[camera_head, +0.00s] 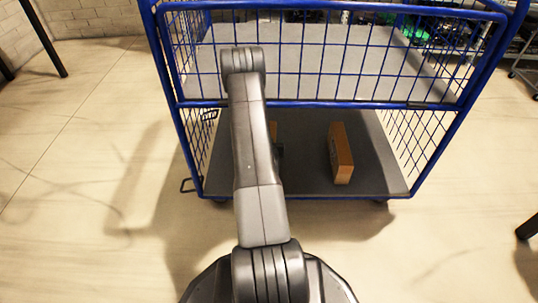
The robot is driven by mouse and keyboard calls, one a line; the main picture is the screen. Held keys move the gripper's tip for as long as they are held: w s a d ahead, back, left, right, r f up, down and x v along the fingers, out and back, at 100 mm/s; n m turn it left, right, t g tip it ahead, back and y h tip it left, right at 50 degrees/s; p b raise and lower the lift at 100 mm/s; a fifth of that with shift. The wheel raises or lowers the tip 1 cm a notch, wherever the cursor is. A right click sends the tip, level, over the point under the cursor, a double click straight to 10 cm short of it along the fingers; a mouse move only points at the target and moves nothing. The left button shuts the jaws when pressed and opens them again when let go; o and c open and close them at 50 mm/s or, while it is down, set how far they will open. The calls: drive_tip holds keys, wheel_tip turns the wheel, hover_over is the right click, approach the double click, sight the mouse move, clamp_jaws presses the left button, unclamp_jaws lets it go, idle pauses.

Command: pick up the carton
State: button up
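A brown carton (341,153) stands upright on the grey lower deck of a blue wire cart, right of the middle. A second brown thing (273,130) shows only as a sliver beside my arm on the same deck; my arm hides the rest, so I cannot tell if it is also a carton. A small dark patch shows just below that sliver, too little to identify. My arm reaches forward over the front of the cart, left of the upright carton. My gripper is not seen; the arm hides whatever lies behind it.
The blue cart (310,104) has mesh sides and an upper mesh front panel above the lower opening. Its grey upper shelf (330,55) looks empty where visible. Black legs stand at the far left and right edges. Shelving with dark and green items is behind. The floor around the cart is clear.

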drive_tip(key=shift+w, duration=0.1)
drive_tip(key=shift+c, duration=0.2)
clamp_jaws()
